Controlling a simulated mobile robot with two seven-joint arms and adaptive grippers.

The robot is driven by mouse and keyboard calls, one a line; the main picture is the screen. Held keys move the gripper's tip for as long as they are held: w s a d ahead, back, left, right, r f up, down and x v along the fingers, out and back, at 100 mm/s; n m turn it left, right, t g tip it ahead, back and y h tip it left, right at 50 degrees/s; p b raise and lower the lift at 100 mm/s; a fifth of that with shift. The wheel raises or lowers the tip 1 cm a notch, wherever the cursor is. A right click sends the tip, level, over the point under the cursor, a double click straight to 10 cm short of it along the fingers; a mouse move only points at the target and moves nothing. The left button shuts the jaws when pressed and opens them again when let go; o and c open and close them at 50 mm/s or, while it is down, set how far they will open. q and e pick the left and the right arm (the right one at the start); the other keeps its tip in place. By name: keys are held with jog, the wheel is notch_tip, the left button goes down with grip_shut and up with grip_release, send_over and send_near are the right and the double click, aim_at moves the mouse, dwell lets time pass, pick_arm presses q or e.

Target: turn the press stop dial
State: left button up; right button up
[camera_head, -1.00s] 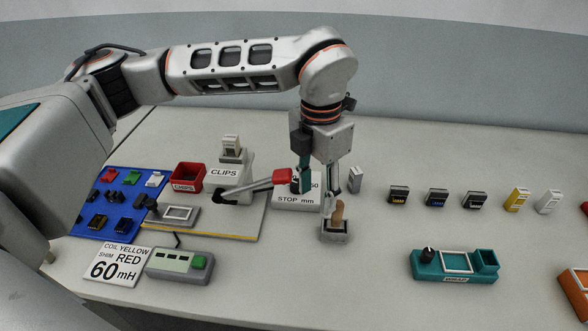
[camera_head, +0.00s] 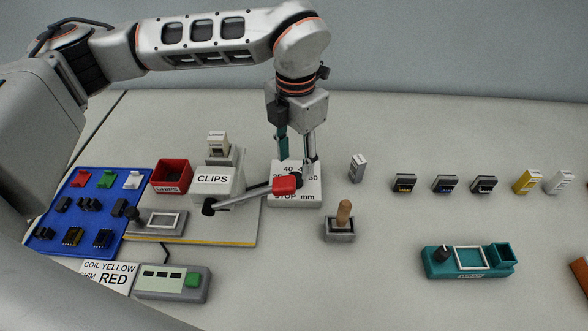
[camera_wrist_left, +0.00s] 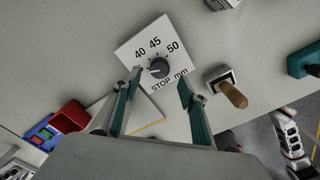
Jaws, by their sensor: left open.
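The press stop dial is a black knob (camera_wrist_left: 159,67) on a white block (camera_wrist_left: 135,48) marked 40, 45, 50 and "STOP mm" in the left wrist view. I cannot tell exactly where the knob points. In the head view the block (camera_head: 282,199) stands right of the clip press, and the red-tipped lever (camera_head: 285,185) partly hides its face and knob. My left gripper (camera_head: 297,164) points down at the block. Its two fingers are apart, with the knob showing between and just beyond the tips in the wrist view (camera_wrist_left: 160,76). I see no clear contact. My right gripper is not in view.
The clip press (camera_head: 217,185) and red chips bin (camera_head: 171,176) stand left of the block. A wooden-handled tool in a grey holder (camera_head: 339,231) is close at right. A teal fixture (camera_head: 468,262) and several connectors stand further right. The table between is mostly clear.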

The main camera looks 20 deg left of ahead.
pick_arm(q)
notch_tip(320, 180, down, 5)
jog(key=shift+r, duration=0.1)
dwell(0.3)
jog(key=c, duration=1.1)
